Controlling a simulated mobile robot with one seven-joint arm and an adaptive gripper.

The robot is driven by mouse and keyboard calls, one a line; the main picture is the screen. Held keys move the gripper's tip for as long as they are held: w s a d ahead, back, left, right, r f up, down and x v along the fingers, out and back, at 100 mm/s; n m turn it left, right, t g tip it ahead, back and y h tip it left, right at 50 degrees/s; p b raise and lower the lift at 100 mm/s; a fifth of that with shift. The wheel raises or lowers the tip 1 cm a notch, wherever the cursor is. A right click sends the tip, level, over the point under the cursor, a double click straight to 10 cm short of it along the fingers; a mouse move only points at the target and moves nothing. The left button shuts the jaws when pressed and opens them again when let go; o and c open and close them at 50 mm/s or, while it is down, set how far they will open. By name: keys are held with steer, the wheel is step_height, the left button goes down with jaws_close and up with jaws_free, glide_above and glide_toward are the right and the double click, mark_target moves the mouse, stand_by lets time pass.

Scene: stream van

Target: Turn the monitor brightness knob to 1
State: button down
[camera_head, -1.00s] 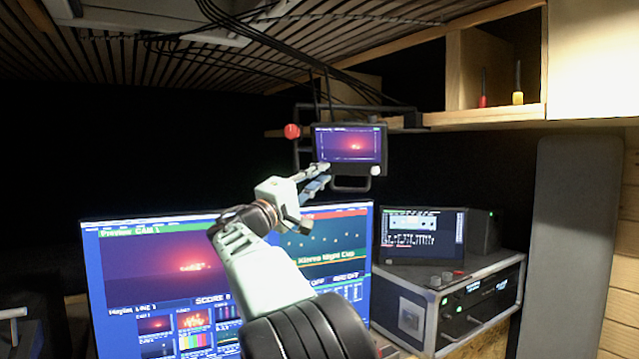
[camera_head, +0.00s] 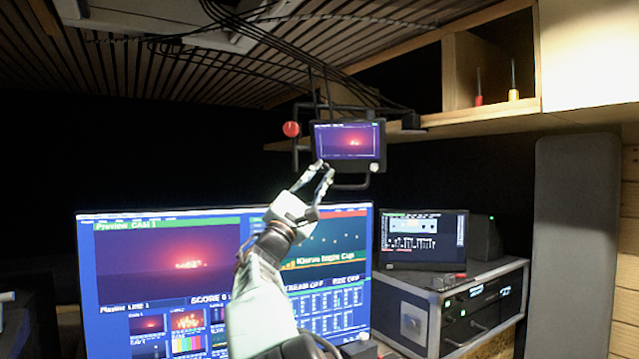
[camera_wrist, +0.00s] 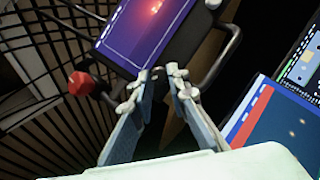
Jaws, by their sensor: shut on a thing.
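The small monitor (camera_head: 348,142) hangs in a dark frame above the big screen, its picture lit purple and red. It also shows at the top of the wrist view (camera_wrist: 150,25). My gripper (camera_head: 325,168) reaches up from below to its lower left corner. In the wrist view, my fingertips (camera_wrist: 160,72) are close together at the monitor's lower edge. They are shut on the brightness knob there, which they hide; I cannot read its setting. A pale knob (camera_head: 375,167) shows at the lower right corner, apart from my gripper.
A red ball-shaped knob (camera_head: 291,129) sits left of the monitor. The big screen (camera_head: 150,270) stands below, behind my arm. A rack case (camera_head: 450,305) with a smaller display (camera_head: 422,238) stands at right. Cables (camera_head: 290,60) hang above; a wooden shelf (camera_head: 480,118) is upper right.

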steer(key=shift+n+t+y, duration=0.3)
steer(key=shift+n+t, duration=0.1)
steer(key=shift+n, duration=0.3)
steer(key=c, duration=1.8)
jaws_free()
steer(key=shift+c, duration=0.2)
steer(key=v, duration=1.2)
